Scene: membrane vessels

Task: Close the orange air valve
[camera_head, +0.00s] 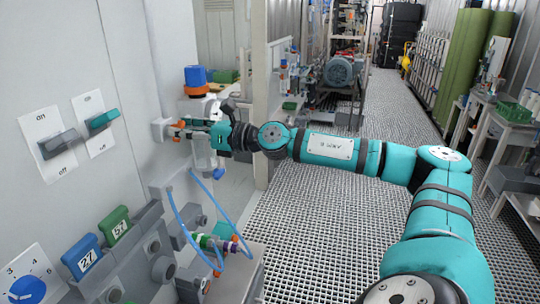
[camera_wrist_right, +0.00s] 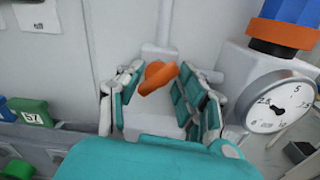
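The orange air valve handle (camera_wrist_right: 158,77) shows in the right wrist view, on a white fitting against the pale wall. It lies tilted across the gap between the fingers of my right gripper (camera_wrist_right: 160,96). The fingers stand apart on either side of the handle; I see a gap on the left, and the right finger is close, but contact is unclear. In the head view, my right gripper (camera_head: 196,131) reaches left to the wall fitting, where small orange parts (camera_head: 180,124) show, partly hidden. My left gripper is out of view.
A gauge (camera_wrist_right: 277,104) with a blue and orange top stands right of the gripper. Two switches (camera_head: 58,143) are on the wall panel at left. Blue hoses (camera_head: 178,212) and valves sit below. The grated floor (camera_head: 310,220) is clear beneath my arm.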

